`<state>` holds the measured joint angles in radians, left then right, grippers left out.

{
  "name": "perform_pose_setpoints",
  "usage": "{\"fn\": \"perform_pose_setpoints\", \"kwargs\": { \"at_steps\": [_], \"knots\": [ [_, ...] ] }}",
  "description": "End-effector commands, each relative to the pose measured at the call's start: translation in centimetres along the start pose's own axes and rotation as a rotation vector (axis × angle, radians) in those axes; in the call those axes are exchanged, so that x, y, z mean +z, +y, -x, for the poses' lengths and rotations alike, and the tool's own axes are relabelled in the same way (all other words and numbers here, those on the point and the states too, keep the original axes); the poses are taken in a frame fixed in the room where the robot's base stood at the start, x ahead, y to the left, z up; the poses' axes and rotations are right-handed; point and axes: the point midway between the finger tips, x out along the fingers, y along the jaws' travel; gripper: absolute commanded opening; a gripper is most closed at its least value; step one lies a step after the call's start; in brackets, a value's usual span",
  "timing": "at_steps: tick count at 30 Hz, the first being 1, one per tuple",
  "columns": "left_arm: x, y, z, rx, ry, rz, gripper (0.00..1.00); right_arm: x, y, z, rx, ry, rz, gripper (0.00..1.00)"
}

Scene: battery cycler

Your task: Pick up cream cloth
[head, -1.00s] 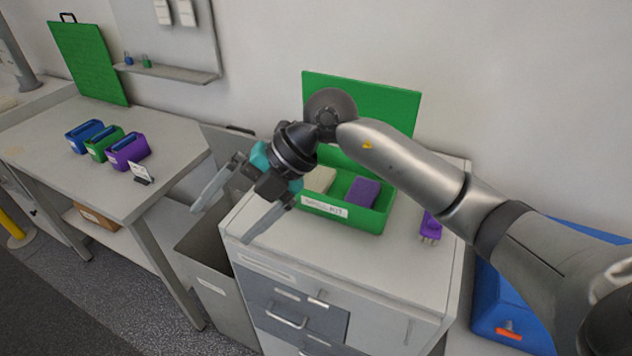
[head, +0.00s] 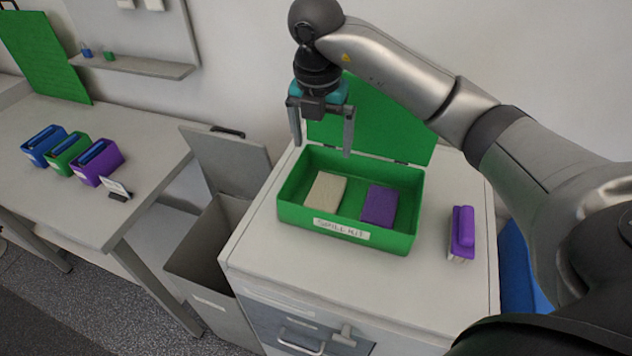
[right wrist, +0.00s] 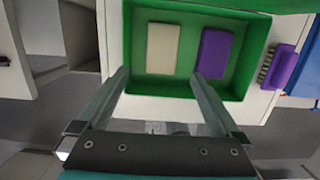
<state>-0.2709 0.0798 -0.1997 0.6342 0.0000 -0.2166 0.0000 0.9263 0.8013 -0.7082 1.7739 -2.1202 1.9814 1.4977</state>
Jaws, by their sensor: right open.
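The cream cloth (head: 325,194) is a folded pad lying flat in the left half of the open green spill kit box (head: 298,213). It also shows in the right wrist view (right wrist: 162,50), beyond the fingertips and left of a purple cloth (right wrist: 215,54). My right gripper (head: 322,148) is open and empty, pointing down above the back left part of the box, apart from the cloth. In the right wrist view the two fingers (right wrist: 160,75) spread on either side of the near end of the cream cloth. My left gripper is not in view.
The box's green lid (head: 385,128) stands open behind it. A purple brush (head: 462,233) lies on the cabinet top (head: 350,258) to the right. An open grey bin (head: 205,250) stands left of the cabinet. Blue, green and purple holders (head: 97,163) sit on the left table.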

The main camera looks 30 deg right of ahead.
Motion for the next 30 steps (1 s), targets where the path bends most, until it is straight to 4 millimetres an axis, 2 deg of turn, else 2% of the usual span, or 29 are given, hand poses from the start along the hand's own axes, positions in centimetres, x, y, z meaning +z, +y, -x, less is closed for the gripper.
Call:
{"fn": "perform_pose_setpoints", "kwargs": {
  "at_steps": [3,6,9,13,20,27,30],
  "knots": [
    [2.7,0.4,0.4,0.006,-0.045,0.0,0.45,-0.1,-0.1,-2.5,-0.006,0.005,-0.001,1.0],
    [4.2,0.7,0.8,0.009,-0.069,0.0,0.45,-0.1,-0.1,-4.7,-0.006,0.005,0.0,1.0],
    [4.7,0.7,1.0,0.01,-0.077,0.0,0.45,-0.1,-0.1,-6.6,-0.004,0.004,0.0,1.0],
    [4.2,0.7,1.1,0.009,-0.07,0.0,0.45,-0.1,-0.1,-8.4,-0.002,0.003,0.0,1.0],
    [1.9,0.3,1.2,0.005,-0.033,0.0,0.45,-0.2,0.0,-9.9,-0.002,0.004,0.002,1.0],
    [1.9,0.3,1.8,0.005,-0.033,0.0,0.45,-0.3,0.0,-13.5,-0.001,0.003,0.001,1.0],
    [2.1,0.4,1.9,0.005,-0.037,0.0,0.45,-0.3,0.0,-14.2,0.0,0.001,0.001,1.0]
  ]
}}
